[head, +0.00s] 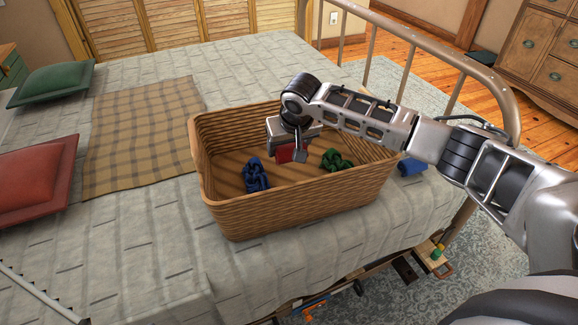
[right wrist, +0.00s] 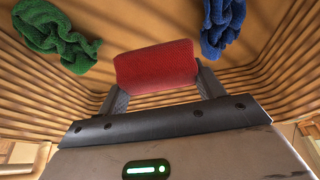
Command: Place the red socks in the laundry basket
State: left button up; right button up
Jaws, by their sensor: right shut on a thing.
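The wicker laundry basket (head: 280,214) stands on the bed. My right gripper (head: 286,152) is over the inside of the basket, pointing down, shut on the red socks (head: 284,154). In the right wrist view the red socks (right wrist: 155,66) are a folded bundle between the two fingers, with the basket's ribbed walls (right wrist: 285,70) around. Whether the socks touch the basket floor cannot be told. My left gripper is not in view.
Inside the basket lie blue socks (head: 256,175) at the left and green socks (head: 335,160) at the right. A blue folded item (head: 411,167) lies on the bed right of the basket. A plaid blanket (head: 140,135), a red pillow (head: 38,183) and a green pillow (head: 52,80) lie leftward. A metal bed rail (head: 440,62) curves behind my right arm.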

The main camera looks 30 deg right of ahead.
jog(key=b, duration=0.1)
send_over(289, 172)
notch_tip(289, 172, down, 4)
jog(key=shift+f, duration=0.7)
jog(key=o, duration=0.9)
jog(key=shift+o, duration=0.2)
